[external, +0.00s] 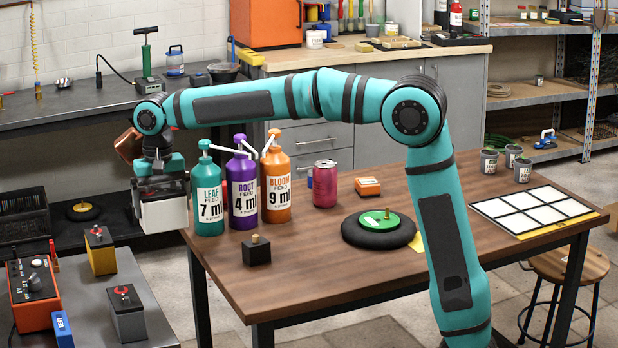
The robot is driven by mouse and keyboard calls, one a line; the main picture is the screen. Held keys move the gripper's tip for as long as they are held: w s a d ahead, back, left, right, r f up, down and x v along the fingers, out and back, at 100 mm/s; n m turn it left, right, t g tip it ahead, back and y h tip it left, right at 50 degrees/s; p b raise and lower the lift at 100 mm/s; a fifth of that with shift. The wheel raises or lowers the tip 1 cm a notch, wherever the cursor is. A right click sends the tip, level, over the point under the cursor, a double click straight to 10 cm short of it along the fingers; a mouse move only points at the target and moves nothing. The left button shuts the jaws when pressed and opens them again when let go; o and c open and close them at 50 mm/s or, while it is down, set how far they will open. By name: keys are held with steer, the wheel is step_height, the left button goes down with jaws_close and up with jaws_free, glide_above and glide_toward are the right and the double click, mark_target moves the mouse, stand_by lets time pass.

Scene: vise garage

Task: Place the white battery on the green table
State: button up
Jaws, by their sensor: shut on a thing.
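My gripper (160,188) is at the left, beyond the left edge of the brown wooden table. It is shut on the white battery (163,214), a boxy white block with a darker top, and holds it upright in the air. The fingertips are partly hidden. No full-size green table shows; a round green disc (378,220) with a small brass-coloured post lies on a black round base on the wooden table, far to the right of my gripper.
Teal, purple and orange pump bottles (243,190) stand close right of the battery. A black block (257,251), a pink can (325,184) and an orange box (367,186) are on the wooden table (310,270). A grey cart (80,290) at lower left bears yellow and grey batteries.

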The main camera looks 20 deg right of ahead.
steer(key=w+a+f+m, duration=0.1)
steer(key=a+f+m, duration=0.2)
steer(key=a+m, duration=0.5)
steer(key=w+a+f+m, duration=0.2)
steer(key=a+f+m, duration=0.2)
steer(key=a+m, duration=0.4)
steer(key=shift+a+m, duration=0.4)
steer(key=shift+m, duration=0.6)
glide_toward(85, 302)
steer(key=shift+w+d+f, duration=0.15)
steer(key=shift+d+f, duration=0.45)
steer(key=shift+d, duration=0.25)
steer(key=shift+w+d+f, duration=0.1)
steer(key=shift+d+f, duration=0.5)
steer(key=shift+d, duration=0.25)
steer(key=shift+w+d+f, duration=0.15)
steer(key=shift+d+f, duration=0.45)
steer(key=shift+d, duration=0.25)
steer(key=shift+f, duration=0.1)
steer(key=o, duration=1.4)
steer(key=shift+f, duration=0.1)
